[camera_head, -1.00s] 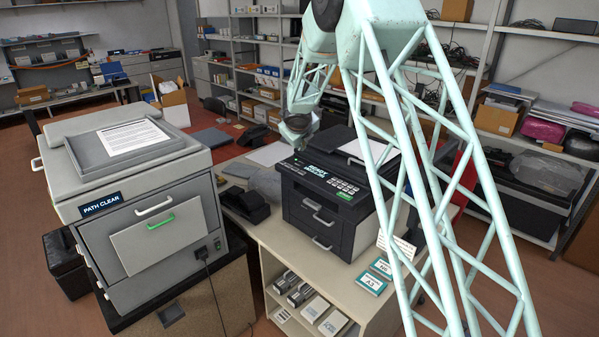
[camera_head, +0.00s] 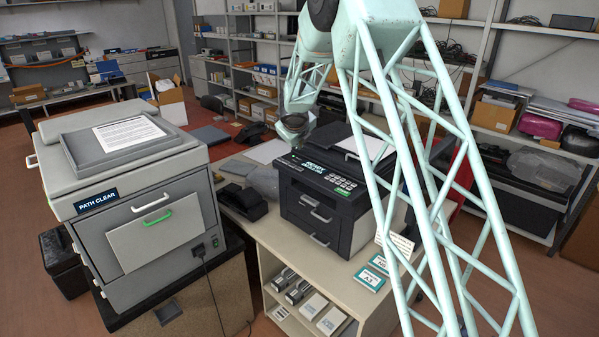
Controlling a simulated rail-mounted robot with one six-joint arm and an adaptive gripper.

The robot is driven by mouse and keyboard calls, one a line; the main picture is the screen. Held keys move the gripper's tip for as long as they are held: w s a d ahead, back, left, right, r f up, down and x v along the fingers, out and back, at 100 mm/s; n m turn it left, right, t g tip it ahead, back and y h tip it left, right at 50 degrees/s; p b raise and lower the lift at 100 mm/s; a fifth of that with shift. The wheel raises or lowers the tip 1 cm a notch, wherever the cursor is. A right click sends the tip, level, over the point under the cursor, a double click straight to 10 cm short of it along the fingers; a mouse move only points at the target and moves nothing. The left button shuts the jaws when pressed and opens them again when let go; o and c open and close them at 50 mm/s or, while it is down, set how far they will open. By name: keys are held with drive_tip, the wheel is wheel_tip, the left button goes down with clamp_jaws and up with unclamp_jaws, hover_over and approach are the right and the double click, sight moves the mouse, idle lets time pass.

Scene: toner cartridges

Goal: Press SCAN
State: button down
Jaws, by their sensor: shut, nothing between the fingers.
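A dark grey printer (camera_head: 318,212) stands on the beige cabinet in the middle. Its sloped top panel (camera_head: 322,176) carries white lettering, a small display and several light keys; no SCAN label is readable at this size. My gripper (camera_head: 296,142) is at the end of my pale green lattice arm, over or behind the panel's back left edge. It is small and dark, its fingers are hard to make out, and nothing shows held in it. I cannot tell whether it touches the printer.
A large grey machine (camera_head: 140,185) with a "PATH CLEAR" sign (camera_head: 97,201) and a paper on top stands at left. Teal cards (camera_head: 369,278) lie at the cabinet's front right (camera_head: 300,245). Shelves line the back.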

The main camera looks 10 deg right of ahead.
sight(298, 169)
drive_tip(key=shift+f+b, duration=3.6)
drive_tip(key=shift+f, duration=0.15)
drive_tip(key=shift+f+b, duration=0.6)
drive_tip(key=shift+f, duration=0.25)
idle(0.4)
drive_tip(key=shift+r, duration=0.1)
idle(0.3)
drive_tip(key=shift+r+p, duration=0.7)
drive_tip(key=shift+p, duration=0.2)
drive_tip(key=shift+r, duration=0.15)
drive_tip(key=shift+r+p, duration=2.35)
drive_tip(key=shift+p, duration=0.25)
